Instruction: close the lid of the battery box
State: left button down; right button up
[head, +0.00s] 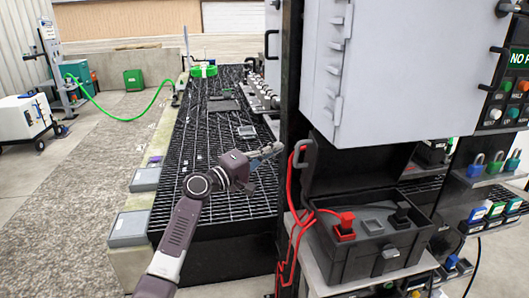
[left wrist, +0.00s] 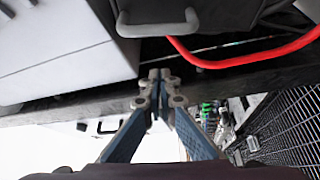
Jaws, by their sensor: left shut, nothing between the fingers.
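The black battery box (head: 368,248) stands at the lower right of the head view. Its lid (head: 352,168) is up, standing at the back of the box below the grey cabinet. A grey handle (head: 305,153) is at the lid's left side; a grey handle (left wrist: 158,24) also shows at the top of the left wrist view, beside dark material. A red terminal (head: 344,226) and a dark one (head: 400,215) show inside the open box. My left gripper (head: 278,148) is shut and empty, left of the lid and apart from it. My right gripper is not in view.
Red cables (head: 297,222) hang at the box's left side and run into it; one red cable (left wrist: 240,60) crosses the left wrist view. A grey cabinet (head: 400,70) overhangs the lid. Padlocks (head: 495,165) hang at right. Black grating (head: 220,130) extends left.

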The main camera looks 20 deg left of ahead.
pick_arm(q)
jog(key=d+p, duration=0.3)
jog(key=d, duration=0.1)
jog(key=shift+s+f, duration=0.1)
jog(key=shift+f, duration=0.25)
